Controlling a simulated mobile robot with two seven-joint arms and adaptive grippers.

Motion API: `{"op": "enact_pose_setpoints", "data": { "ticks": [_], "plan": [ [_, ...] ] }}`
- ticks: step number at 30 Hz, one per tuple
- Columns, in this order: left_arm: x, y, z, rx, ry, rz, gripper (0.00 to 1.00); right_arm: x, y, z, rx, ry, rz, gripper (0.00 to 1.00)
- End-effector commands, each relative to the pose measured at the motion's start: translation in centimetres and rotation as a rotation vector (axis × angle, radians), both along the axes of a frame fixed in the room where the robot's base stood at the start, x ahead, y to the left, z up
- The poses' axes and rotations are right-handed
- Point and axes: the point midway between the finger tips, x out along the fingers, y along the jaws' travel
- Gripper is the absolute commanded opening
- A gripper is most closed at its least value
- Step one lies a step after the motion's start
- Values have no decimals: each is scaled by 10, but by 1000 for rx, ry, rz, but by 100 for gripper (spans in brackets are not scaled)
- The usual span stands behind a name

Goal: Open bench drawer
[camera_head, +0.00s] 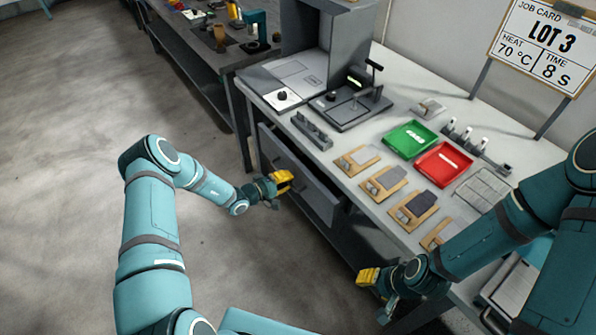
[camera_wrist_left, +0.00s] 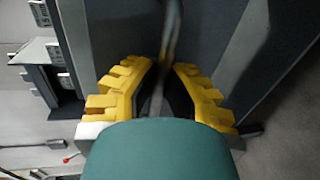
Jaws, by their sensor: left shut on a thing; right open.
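The grey bench drawer (camera_head: 316,196) is under the front edge of the white-topped bench (camera_head: 335,172). It appears to stand partly out from the bench; how far is hard to tell. My left gripper (camera_head: 281,181), with yellow fingers, is at the drawer front. In the left wrist view its fingers (camera_wrist_left: 163,90) are closed around a dark bar-shaped handle (camera_wrist_left: 172,35). The teal gripper body hides the lower part of that view. My right gripper (camera_head: 375,288) is open and empty, low in front of the bench's near end.
The bench top holds a press (camera_head: 352,98), a green tray (camera_head: 410,138), a red tray (camera_head: 443,163) and several wooden boards (camera_head: 384,181). A job card sign (camera_head: 545,45) stands behind. Open floor (camera_head: 75,150) lies left of the bench.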

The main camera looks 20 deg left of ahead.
Motion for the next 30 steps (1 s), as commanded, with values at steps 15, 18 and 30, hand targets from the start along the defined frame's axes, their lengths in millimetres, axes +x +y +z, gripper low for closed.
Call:
{"op": "enact_pose_setpoints", "data": {
  "ticks": [15, 18, 30],
  "plan": [
    [-115, 91, 0, 1, 3, 5, 0, 3, -1, 26, -1, -6, -8, 47],
    [-135, 107, 0, 0, 2, 5, 0, 3, -1, 26, -1, -7, -8, 47],
    [-187, 147, 0, 1, 0, 3, 0, 3, -1, 24, -1, -6, -7, 47]
  ]
}}
